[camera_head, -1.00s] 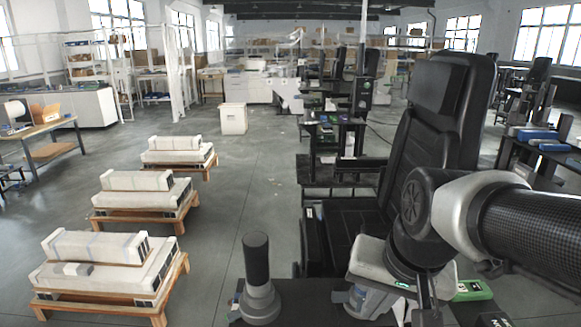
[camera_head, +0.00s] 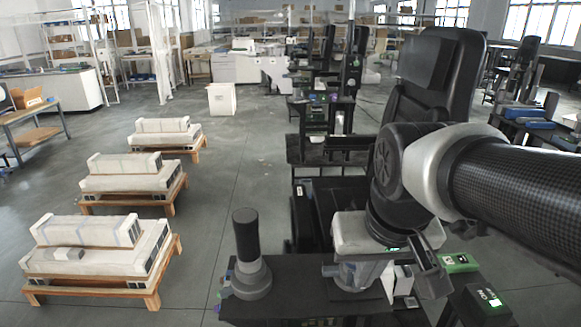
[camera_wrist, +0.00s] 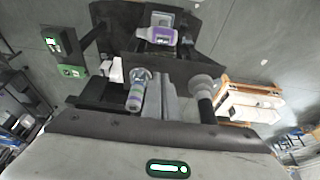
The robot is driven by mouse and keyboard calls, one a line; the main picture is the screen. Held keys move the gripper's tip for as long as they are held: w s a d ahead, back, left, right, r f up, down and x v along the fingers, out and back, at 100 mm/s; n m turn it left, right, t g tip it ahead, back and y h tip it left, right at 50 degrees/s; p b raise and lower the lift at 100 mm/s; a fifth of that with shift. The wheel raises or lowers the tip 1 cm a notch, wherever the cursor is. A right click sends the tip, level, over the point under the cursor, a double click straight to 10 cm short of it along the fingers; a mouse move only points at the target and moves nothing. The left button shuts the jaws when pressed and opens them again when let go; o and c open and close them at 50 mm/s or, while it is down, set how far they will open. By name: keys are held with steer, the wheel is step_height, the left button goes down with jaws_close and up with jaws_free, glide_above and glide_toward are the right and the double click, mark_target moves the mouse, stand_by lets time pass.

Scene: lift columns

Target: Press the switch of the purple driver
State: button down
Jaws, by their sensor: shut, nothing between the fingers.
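A purple-and-white unit (camera_wrist: 158,37) shows at the top of the wrist view on a dark surface; it looks like the purple driver. Its switch is too small to tell. In the head view I cannot make it out. My gripper (camera_wrist: 160,92) is shut and empty, and points over the black bench; the purple unit lies beyond its fingertips, apart from them. In the head view my gripper (camera_head: 355,283) hangs low over the bench. A cylinder with purple bands (camera_wrist: 136,97) shows beside the fingers in the wrist view.
A dark joystick (camera_head: 248,255) stands left of my gripper on the black bench (camera_head: 290,300). A green box (camera_head: 459,262) and a black box with a lit green display (camera_head: 488,301) lie to the right. A black seat (camera_head: 430,90) stands behind. Pale blocks on wooden pallets (camera_head: 90,258) are left.

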steer(key=w+a+f+g+b, duration=0.1)
steer(key=w+f+g+b, duration=0.1)
steer(key=w+f, duration=0.2)
steer(key=w+a+f+g+b, duration=0.1)
steer(key=w+f, duration=0.3)
steer(key=f, duration=0.6)
steer(key=shift+a+g+b, duration=0.3)
steer(key=shift+g+b, duration=0.2)
steer(key=shift+b, duration=0.2)
steer(key=shift+f, duration=0.15)
step_height(320, 180, down, 14)
steer(key=shift+r+b, duration=0.1)
steer(key=shift+b, duration=0.9)
steer(key=shift+a+f, duration=0.15)
steer(key=shift+f, duration=0.2)
steer(key=shift+r, duration=0.15)
steer(key=shift+d+r, duration=0.25)
steer(key=shift+d, duration=0.5)
